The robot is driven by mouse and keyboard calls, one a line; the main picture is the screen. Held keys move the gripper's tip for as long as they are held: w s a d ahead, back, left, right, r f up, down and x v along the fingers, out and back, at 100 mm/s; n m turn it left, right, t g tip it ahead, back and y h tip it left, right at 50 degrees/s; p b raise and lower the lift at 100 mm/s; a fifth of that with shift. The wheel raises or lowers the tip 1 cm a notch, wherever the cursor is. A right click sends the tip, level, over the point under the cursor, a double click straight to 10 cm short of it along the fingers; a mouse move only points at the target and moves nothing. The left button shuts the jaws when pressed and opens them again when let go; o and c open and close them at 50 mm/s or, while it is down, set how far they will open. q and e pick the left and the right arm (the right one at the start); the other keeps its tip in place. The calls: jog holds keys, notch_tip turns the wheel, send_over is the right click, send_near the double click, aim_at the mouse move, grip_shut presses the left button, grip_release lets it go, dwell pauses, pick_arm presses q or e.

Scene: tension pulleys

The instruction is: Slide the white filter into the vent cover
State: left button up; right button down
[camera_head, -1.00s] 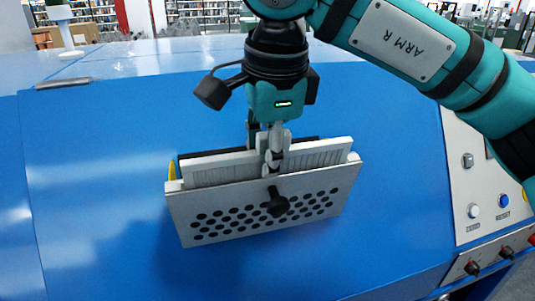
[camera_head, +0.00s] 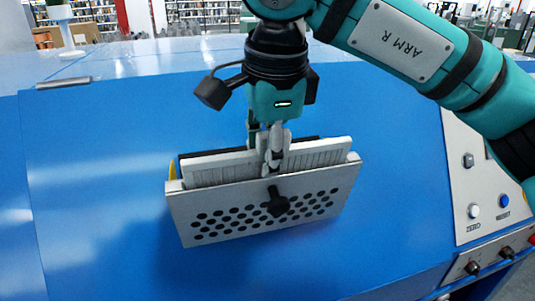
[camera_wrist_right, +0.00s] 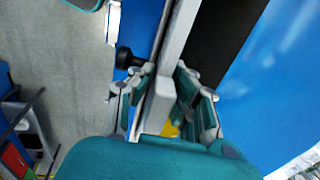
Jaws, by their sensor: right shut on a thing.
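The vent cover (camera_head: 235,225) is a light grey panel with rows of round holes and a black knob (camera_head: 278,203), tilted out from the blue machine face. The white filter (camera_head: 220,168) is a pleated slab standing partly inside the cover, its upper part showing above the cover's top edge. My right gripper (camera_head: 271,165) is shut on the filter's top edge near its middle. In the right wrist view, the fingers (camera_wrist_right: 160,105) close on both sides of the pale filter edge (camera_wrist_right: 178,40). The filter's lower part is hidden behind the cover. My left gripper is not in view.
A dark opening (camera_head: 300,141) shows behind the filter, with a yellow piece (camera_head: 171,170) at its left edge. The blue surface left of the cover is clear.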

dwell(0.4)
jog(key=c, duration=1.3)
grip_release()
jog(key=shift+o, duration=0.2)
jog(key=shift+r, duration=0.1)
jog(key=v, duration=1.1)
jog(key=shift+r, duration=0.45)
jog(key=shift+s, duration=0.1)
